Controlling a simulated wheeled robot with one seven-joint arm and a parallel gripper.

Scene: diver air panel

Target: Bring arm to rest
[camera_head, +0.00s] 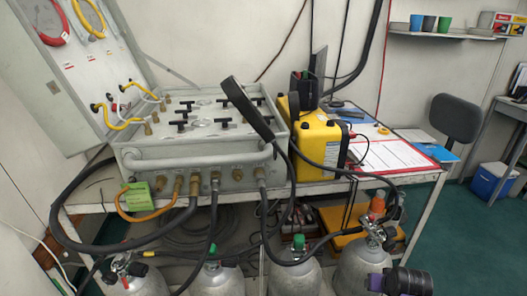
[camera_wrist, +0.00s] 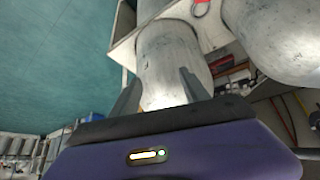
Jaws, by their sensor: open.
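My gripper (camera_wrist: 158,76) shows in the wrist view with its two dark fingers apart and nothing clasped. A grey-white gas cylinder (camera_wrist: 172,55) appears between and beyond the fingertips; I cannot tell how far off it is. In the head view, the purple and black end of my arm (camera_head: 400,281) is low at the right, beside the rightmost cylinder (camera_head: 358,268). The fingers cannot be made out there.
The air panel (camera_head: 205,162) stands on a bench (camera_head: 405,182) with hoses hanging in front. A yellow case (camera_head: 312,150) is beside the panel. Green floor (camera_head: 465,245) is open at the right, before a chair (camera_head: 456,118).

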